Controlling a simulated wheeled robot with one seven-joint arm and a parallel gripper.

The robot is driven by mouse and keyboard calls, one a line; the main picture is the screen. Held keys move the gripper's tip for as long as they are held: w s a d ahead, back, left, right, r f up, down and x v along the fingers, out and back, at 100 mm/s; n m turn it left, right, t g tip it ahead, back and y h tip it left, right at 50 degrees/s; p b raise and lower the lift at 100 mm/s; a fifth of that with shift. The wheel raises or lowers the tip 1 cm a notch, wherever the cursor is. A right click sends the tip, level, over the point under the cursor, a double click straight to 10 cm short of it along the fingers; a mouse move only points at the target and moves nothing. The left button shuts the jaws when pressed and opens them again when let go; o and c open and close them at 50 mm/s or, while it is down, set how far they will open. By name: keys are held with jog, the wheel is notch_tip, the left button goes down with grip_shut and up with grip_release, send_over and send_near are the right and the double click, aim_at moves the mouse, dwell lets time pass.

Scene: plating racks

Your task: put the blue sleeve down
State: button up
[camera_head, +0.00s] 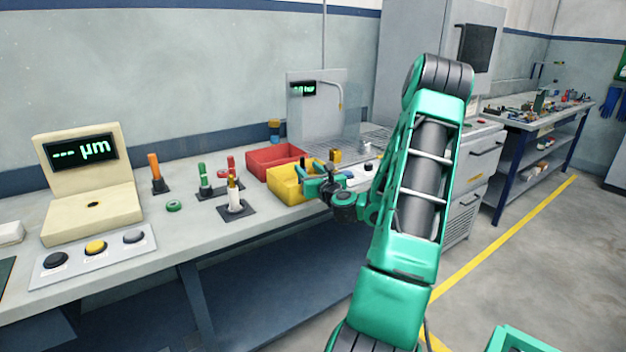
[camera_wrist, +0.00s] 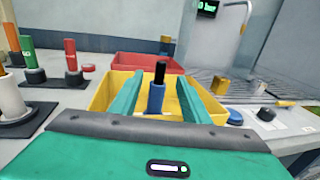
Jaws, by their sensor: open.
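The blue sleeve (camera_wrist: 156,100) stands upright in the wrist view, with a black piece (camera_wrist: 160,72) sticking up from its top. My gripper (camera_wrist: 160,84) is open, with one green finger on each side of the sleeve and a visible gap to both. The yellow bin (camera_wrist: 101,98) surrounds this spot in the picture; the foot of the sleeve is hidden by my gripper body, so I cannot tell what it rests on. In the head view my gripper (camera_head: 306,177) is over the yellow bin (camera_head: 284,186), and I cannot make out the sleeve there.
A red bin (camera_head: 271,158) stands behind the yellow one. To the left are a post with white parts (camera_head: 233,195), green and red posts, an orange post (camera_head: 155,168) and a gauge (camera_head: 90,190).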

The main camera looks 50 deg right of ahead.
jog(key=v, duration=0.6)
jog(key=w+a+n+y, duration=0.1)
jog(key=a+n+y, duration=0.1)
jog(key=a+n, duration=0.2)
jog(key=w+a+f+n+y, duration=0.1)
jog(key=w+a+n+y, duration=0.1)
jog(key=a, duration=0.4)
jog(key=w+a+n+y, duration=0.1)
jog(key=a+n+y, duration=0.2)
jog(key=a+n, duration=0.2)
jog(key=shift+w+a+f+n+g+y, duration=0.15)
jog(key=shift+f+n+g+y, duration=0.25)
jog(key=shift+n, duration=0.4)
jog(key=s+a+f+n+g+y, duration=0.1)
jog(key=s+a+f+n+g, duration=0.25)
jog(key=a+n, duration=0.3)
jog(key=s+a+f+n+g+y, duration=0.25)
jog(key=s+a+n+g, duration=0.25)
jog(key=n, duration=0.3)
jog(key=s+r+n+g+h, duration=0.1)
jog(key=s+r+n+g, duration=0.2)
jog(key=s, duration=0.9)
jog(key=s+r+n+g+h, duration=0.2)
jog(key=s+r+n+g, duration=0.2)
jog(key=s, duration=0.8)
jog(key=shift+d, duration=0.25)
jog(key=shift+n+h, duration=0.25)
